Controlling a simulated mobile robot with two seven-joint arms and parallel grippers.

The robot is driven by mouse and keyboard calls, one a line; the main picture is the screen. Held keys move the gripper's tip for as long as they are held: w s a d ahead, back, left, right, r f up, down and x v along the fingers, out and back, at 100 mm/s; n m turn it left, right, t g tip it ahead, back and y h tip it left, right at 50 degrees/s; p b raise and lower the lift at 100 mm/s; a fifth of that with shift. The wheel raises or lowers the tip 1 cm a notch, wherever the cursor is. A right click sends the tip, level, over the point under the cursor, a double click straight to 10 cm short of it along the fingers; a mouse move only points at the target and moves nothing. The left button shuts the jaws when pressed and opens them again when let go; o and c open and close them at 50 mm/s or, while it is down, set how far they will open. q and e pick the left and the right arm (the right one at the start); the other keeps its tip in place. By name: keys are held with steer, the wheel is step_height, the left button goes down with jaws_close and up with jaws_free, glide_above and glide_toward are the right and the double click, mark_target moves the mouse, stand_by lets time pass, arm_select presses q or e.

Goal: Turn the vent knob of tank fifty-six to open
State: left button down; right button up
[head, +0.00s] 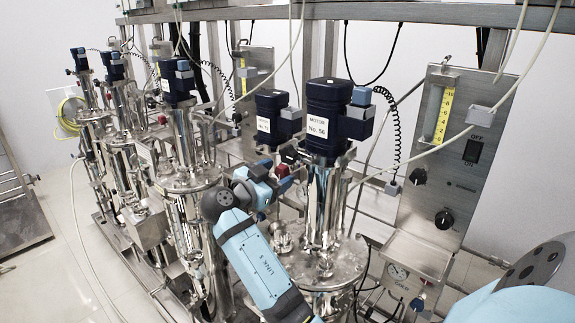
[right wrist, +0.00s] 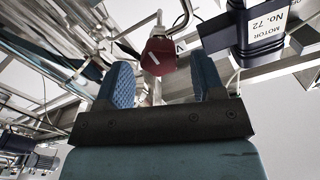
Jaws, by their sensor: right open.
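The motor labelled No. 56 (head: 325,118) stands on a shiny steel tank neck (head: 322,205). A small red knob (head: 285,185) shows just left of that neck, at my right gripper's tips. A dark red knob (right wrist: 157,53) also shows in the right wrist view, just beyond the fingertips and between them, a little left of centre. My right gripper (head: 268,182) is open; its two blue fingers stand apart in the right wrist view (right wrist: 165,80), and nothing is clamped. Whether the fingers touch the knob I cannot tell. My left gripper is not in view.
More tanks with motors (head: 178,82) line up to the left. A steel control panel (head: 447,165) with black knobs stands right. Cables hang around.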

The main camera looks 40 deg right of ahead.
mark_target(280, 173)
steer(key=shift+w+d+p, duration=0.2)
steer(key=shift+d+p, duration=0.1)
steer(key=shift+d, duration=1.95)
steer(key=shift+c, duration=0.2)
steer(key=c, duration=0.9)
